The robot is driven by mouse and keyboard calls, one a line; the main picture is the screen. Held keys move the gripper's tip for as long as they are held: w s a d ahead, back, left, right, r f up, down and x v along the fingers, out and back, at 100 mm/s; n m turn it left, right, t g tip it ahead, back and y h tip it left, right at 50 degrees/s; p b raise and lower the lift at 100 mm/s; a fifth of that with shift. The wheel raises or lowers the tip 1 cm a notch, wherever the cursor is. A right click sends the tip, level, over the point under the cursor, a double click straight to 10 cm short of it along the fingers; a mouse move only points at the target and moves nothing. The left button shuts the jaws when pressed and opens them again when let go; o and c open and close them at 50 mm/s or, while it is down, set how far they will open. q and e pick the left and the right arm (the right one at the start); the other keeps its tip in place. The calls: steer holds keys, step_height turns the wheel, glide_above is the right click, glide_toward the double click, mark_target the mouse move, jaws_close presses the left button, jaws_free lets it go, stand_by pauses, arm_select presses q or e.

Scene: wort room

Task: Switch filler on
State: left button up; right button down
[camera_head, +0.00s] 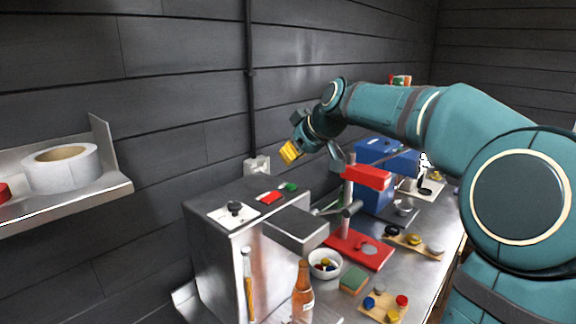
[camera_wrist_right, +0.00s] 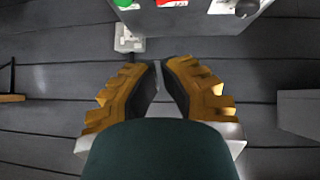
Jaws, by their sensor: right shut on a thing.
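The filler looks to be the grey steel cabinet (camera_head: 215,255) at the middle left of the head view. Its top carries a green button (camera_head: 289,187), a red button (camera_head: 270,198) and a black knob (camera_head: 235,207) on a white plate. My right gripper (camera_head: 288,153), with yellow fingers, is in the air above and behind the cabinet's button edge, touching nothing there. In the wrist view its fingertips (camera_wrist_right: 160,66) are almost together, with nothing visible between them. The green button (camera_wrist_right: 123,3), red button (camera_wrist_right: 171,2) and knob (camera_wrist_right: 246,8) show at that view's top edge. My left gripper is out of view.
A white wall socket (camera_head: 257,165) is behind the cabinet. A red press (camera_head: 358,250), a bowl (camera_head: 325,264), a sponge (camera_head: 353,280) and a bottle (camera_head: 303,292) crowd the bench to its right and front. A shelf (camera_head: 100,190) with a paper roll is at left.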

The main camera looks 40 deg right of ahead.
glide_above(280, 197)
steer(key=f, duration=0.6)
steer(key=shift+a, duration=0.35)
steer(key=shift+w+d+f, duration=0.1)
steer(key=shift+w+f, duration=0.05)
steer(key=shift+f, duration=0.45)
steer(key=shift+w+d+f, duration=0.1)
steer(key=shift+f, duration=1.4)
steer(key=shift+d+f+b, duration=0.2)
steer(key=shift+f+b, duration=0.4)
steer(key=shift+b, duration=0.35)
steer(key=shift+s, duration=0.1)
